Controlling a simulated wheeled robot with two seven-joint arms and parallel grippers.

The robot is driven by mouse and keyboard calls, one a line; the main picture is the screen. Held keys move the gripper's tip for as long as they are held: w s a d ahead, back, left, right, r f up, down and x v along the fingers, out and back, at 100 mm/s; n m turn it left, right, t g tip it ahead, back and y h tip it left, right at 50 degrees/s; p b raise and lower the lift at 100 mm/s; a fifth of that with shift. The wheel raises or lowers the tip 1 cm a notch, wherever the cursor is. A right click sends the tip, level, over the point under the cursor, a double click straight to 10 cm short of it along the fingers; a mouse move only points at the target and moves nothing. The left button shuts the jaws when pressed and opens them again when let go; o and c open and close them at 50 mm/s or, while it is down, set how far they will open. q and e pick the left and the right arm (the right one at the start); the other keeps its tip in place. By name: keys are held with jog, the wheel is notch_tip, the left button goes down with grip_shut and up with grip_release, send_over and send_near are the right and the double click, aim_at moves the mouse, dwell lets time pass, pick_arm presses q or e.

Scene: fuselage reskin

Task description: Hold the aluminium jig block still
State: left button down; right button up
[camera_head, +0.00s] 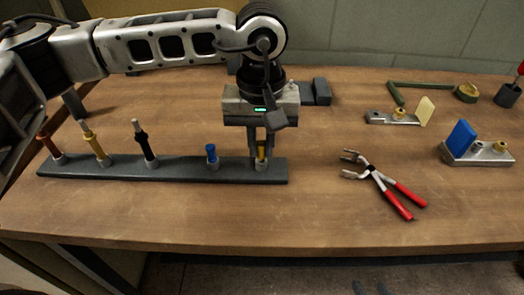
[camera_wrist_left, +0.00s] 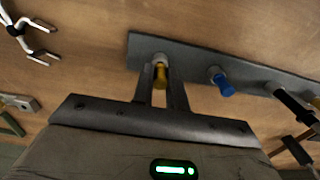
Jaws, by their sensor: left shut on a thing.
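My left gripper (camera_head: 260,152) points straight down over the right end of a dark rack (camera_head: 185,171). Its fingers are shut on a small yellow piece (camera_head: 262,151) standing in the rack's end socket; the wrist view shows the yellow piece (camera_wrist_left: 160,75) between the fingers (camera_wrist_left: 160,88). Two aluminium blocks lie at the right, apart from the gripper: one with a blue plate (camera_head: 478,156) and a brass bushing, and one behind it with a cream plate (camera_head: 394,117). I cannot tell which is the jig block. My right gripper is not in view.
The rack also holds a short blue piece (camera_head: 211,153) and several taller tools to its left. Red-handled pliers (camera_head: 385,184) lie open on the table right of the rack. A green frame-shaped tool (camera_head: 430,90) and a dark cup (camera_head: 508,95) are at the back right. The front right table is clear.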

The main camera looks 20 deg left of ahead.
pick_arm(q)
jog(key=shift+r, duration=0.55)
jog(key=shift+r+p, duration=0.7)
jog(key=shift+r, duration=0.7)
